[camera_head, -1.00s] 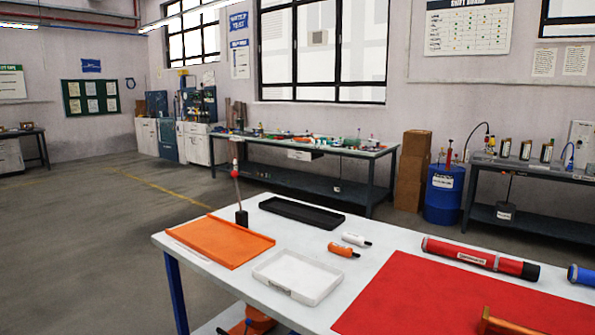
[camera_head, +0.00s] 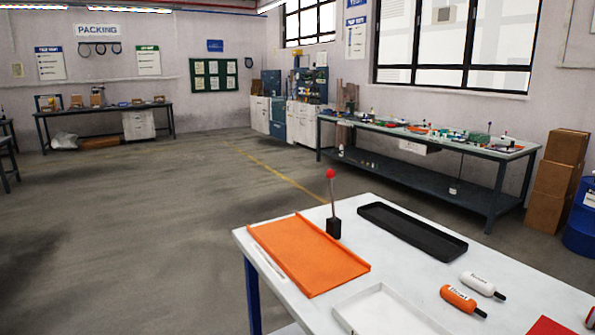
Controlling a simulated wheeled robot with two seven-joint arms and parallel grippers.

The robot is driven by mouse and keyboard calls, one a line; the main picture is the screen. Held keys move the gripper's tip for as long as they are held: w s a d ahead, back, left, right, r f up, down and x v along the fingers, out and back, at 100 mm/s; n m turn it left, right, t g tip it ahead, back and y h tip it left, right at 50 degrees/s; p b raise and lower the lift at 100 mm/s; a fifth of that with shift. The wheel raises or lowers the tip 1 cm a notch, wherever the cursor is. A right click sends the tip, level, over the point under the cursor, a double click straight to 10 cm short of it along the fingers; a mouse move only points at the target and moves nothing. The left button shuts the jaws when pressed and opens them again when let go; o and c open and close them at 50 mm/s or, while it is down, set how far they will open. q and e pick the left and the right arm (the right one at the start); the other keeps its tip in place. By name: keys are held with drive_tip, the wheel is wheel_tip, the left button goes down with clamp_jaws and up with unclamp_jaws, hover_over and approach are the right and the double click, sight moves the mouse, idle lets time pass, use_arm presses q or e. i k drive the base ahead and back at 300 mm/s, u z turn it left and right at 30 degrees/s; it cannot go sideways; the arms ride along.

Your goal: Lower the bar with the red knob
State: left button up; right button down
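A thin bar with a red knob (camera_head: 331,174) on top stands in a small black base (camera_head: 334,228) at the far corner of the white table (camera_head: 390,268). The bar (camera_head: 332,196) is nearly upright, leaning slightly. It stands between the orange tray (camera_head: 310,254) and the black tray (camera_head: 411,231). Neither of my grippers shows in this view.
A white tray (camera_head: 385,315), an orange bottle (camera_head: 462,300) and a white bottle (camera_head: 481,284) sit on the table, with a red mat (camera_head: 552,327) at the lower right. The floor (camera_head: 150,240) left of the table is open. A workbench (camera_head: 425,140) stands behind.

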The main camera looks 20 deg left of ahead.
sight(330, 174)
drive_tip(key=u, duration=0.5)
drive_tip(key=i, duration=0.5)
drive_tip(key=u, duration=0.4)
